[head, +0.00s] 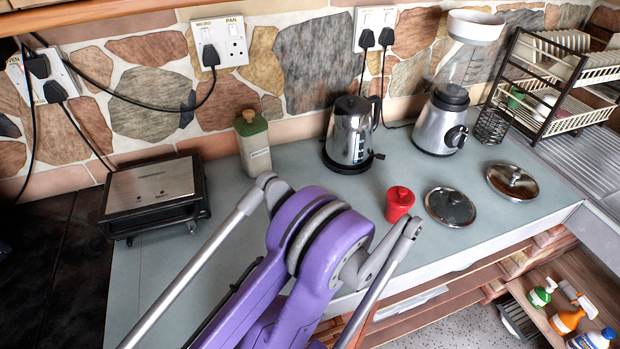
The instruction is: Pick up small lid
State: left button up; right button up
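Two round lids lie flat on the grey-green counter, right of the middle in the head view. The nearer lid (450,206) has a dark glass top, a metal rim and a small knob. The farther lid (512,181) is brownish and shiny, also with a rim and a knob. They lie apart and look close in size; I cannot tell for sure which is the small one. My purple and grey arm parts fill the lower middle, left of the lids and apart from them. Neither gripper can be made out, and nothing touches the lids.
A red lidded pot (399,203) stands left of the nearer lid. Behind are a kettle (351,132), a blender (446,115), a green canister (253,142) and a dish rack (555,85). A sandwich press (153,195) sits at left. Bottles (567,319) stand on a low shelf.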

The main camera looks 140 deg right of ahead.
aim_at(450, 207)
jog(key=z, duration=0.65)
jog(key=j+z, duration=0.15)
jog(key=z, duration=1.2)
jog(key=k+z, duration=0.1)
jog(key=z, duration=1.25)
jog(key=k+z, duration=0.1)
jog(key=z, duration=0.6)
jog(key=l+z, duration=0.1)
jog(key=z, duration=1.25)
jog(key=i+l, duration=0.2)
jog(key=l, duration=0.2)
jog(key=i+l, duration=0.2)
jog(key=l, duration=0.25)
jog(key=i+l+z, duration=0.1)
jog(key=l, duration=0.3)
jog(key=i+l, duration=0.3)
jog(key=i+j, duration=0.25)
